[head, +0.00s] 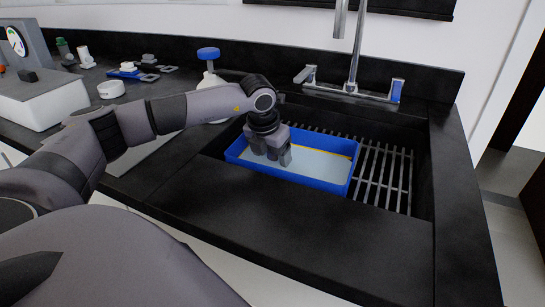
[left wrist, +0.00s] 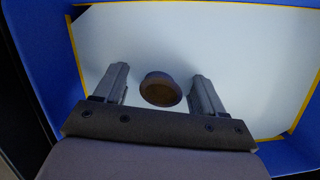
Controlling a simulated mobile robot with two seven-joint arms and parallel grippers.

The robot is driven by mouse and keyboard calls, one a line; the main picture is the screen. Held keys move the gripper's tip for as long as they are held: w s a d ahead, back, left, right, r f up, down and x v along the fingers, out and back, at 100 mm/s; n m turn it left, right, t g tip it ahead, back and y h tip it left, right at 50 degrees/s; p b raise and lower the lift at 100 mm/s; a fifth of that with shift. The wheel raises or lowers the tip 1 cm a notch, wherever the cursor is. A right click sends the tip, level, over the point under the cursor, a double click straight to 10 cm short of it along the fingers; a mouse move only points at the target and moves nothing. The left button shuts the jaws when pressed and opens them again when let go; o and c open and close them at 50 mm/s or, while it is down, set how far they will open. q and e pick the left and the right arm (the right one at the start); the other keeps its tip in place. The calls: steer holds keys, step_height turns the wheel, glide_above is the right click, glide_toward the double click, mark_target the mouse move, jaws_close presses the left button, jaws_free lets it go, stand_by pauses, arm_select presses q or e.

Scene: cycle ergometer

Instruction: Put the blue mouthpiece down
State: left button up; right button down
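My left gripper (head: 272,155) reaches down into the blue tray (head: 300,180) in the sink, over its left part. In the left wrist view the two fingers (left wrist: 158,76) stand apart, with a small round piece (left wrist: 161,89) between them. It has a dull blue-grey side and a brownish face, and appears to be the mouthpiece. Gaps show between it and both fingers. Its exact height above the pale tray surface is hard to tell. In the head view the mouthpiece is hidden by the gripper. My right gripper is not in view.
The tray rests on the metal rack (head: 385,180) in the black sink. A faucet (head: 352,85) stands behind it. A white bottle with a blue top (head: 208,54) stands behind my left arm. A white box (head: 40,100) and small items sit on the left counter. The front counter is clear.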

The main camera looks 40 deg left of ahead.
arm_select(q)
steer(key=shift+r, duration=0.1)
steer(key=v, duration=1.2)
steer(key=shift+p, duration=0.3)
steer(key=shift+s, duration=0.1)
